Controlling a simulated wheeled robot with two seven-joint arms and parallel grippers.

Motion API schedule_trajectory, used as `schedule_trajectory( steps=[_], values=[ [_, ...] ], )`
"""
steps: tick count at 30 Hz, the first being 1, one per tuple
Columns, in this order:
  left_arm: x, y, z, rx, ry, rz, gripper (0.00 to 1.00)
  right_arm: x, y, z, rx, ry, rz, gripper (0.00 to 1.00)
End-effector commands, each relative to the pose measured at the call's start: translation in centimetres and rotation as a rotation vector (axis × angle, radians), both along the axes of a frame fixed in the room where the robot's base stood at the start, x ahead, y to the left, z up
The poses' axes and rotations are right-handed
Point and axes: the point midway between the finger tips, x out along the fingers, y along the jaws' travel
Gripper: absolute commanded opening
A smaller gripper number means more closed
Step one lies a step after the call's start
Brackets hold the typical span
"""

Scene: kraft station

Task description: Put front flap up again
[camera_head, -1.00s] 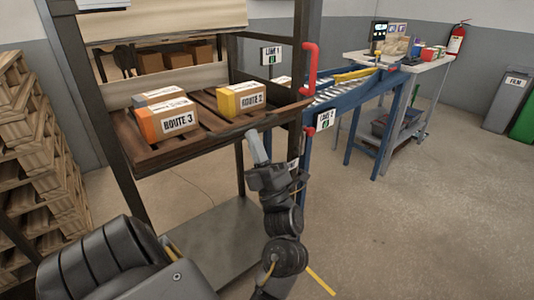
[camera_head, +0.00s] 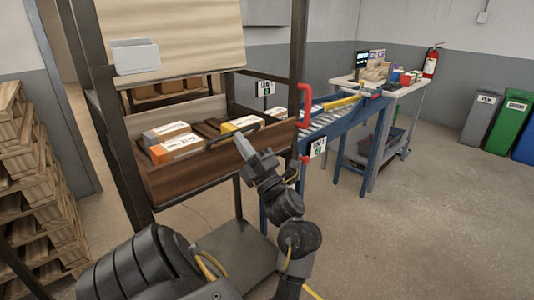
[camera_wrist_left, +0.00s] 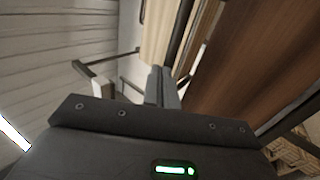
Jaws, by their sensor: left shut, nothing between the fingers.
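The front flap (camera_head: 200,175) is a brown wooden board along the front of the shelf. It stands raised, tilted if at all only a little, and hides the lower parts of the boxes behind it. My right gripper is not in view.
Boxes with orange (camera_head: 176,148) and yellow (camera_head: 240,124) ends lie on the shelf behind the flap. A red bar (camera_head: 305,105) stands at the rack's right post, beside the blue conveyor (camera_head: 345,125). Pallets (camera_head: 25,180) are stacked at the left. Floor at right is clear.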

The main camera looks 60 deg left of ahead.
Motion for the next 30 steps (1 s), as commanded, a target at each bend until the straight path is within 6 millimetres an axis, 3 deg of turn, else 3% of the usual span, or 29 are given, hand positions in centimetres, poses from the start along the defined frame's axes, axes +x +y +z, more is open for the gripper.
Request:
schedule_trajectory(
  steps=[3, 12, 30],
  values=[
    [0.2, 0.8, 0.8, -0.073, -0.018, -0.004, 0.00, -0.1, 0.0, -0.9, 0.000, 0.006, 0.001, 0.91],
    [0.5, 2.0, 1.3, -0.066, -0.010, -0.010, 0.00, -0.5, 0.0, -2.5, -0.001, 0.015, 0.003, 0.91],
    [0.2, 2.5, 1.2, -0.067, -0.011, -0.006, 0.00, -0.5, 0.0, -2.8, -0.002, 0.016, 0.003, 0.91]
  ],
)
